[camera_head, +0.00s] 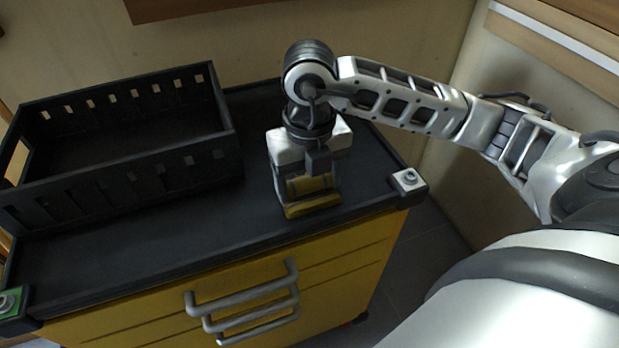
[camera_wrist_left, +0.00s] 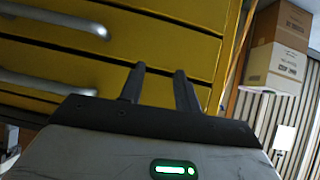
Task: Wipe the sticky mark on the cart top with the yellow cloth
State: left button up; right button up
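The cart top (camera_head: 250,235) is a dark flat surface with a raised rim, above yellow drawers. My right gripper (camera_head: 311,195) points down at the right part of the cart top. The yellow cloth (camera_head: 313,208) shows at and just below its fingertips, pinched in them, low at the surface. I cannot tell whether the cloth presses on the top. No sticky mark shows; the gripper and cloth hide the patch beneath them. My left gripper (camera_wrist_left: 160,88) shows only in the left wrist view, with its two fingers apart and nothing between them, in front of the yellow drawers.
A black slotted crate (camera_head: 125,165) stands on the left of the cart top. Grey drawer handles (camera_head: 245,300) stick out in front. Corner blocks sit at the front right (camera_head: 408,180) and front left (camera_head: 12,303). Cardboard boxes (camera_wrist_left: 278,50) are stacked beyond the cart.

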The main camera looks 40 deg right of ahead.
aim_at(310, 183)
jog(key=c, duration=0.5)
jog(key=shift+r, duration=0.1)
jog(key=shift+r+p, duration=2.05)
jog(key=shift+r, duration=0.85)
